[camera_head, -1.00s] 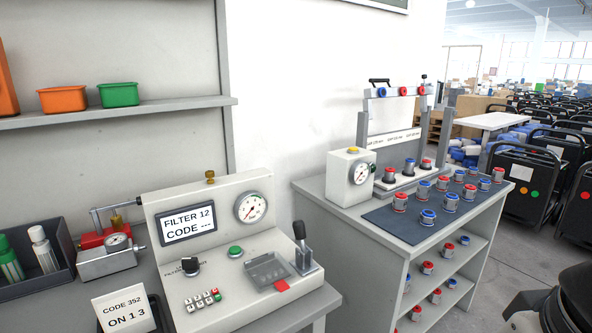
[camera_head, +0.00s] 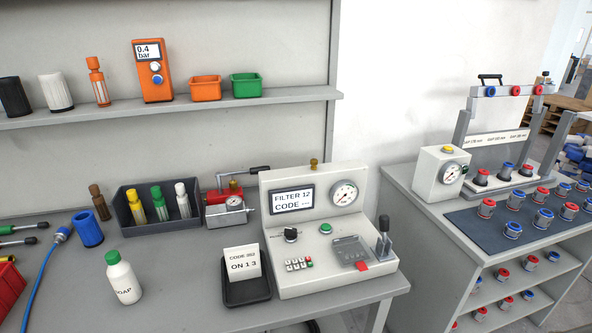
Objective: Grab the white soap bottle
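The white soap bottle (camera_head: 122,280) stands upright on the grey workbench (camera_head: 190,288) at the lower left. It has a green cap and dark lettering, of which "OAP" can be read. Nothing touches it. My gripper is not in view.
A dark bin (camera_head: 157,208) with several small bottles stands behind the soap bottle. A shelf (camera_head: 170,108) runs above.

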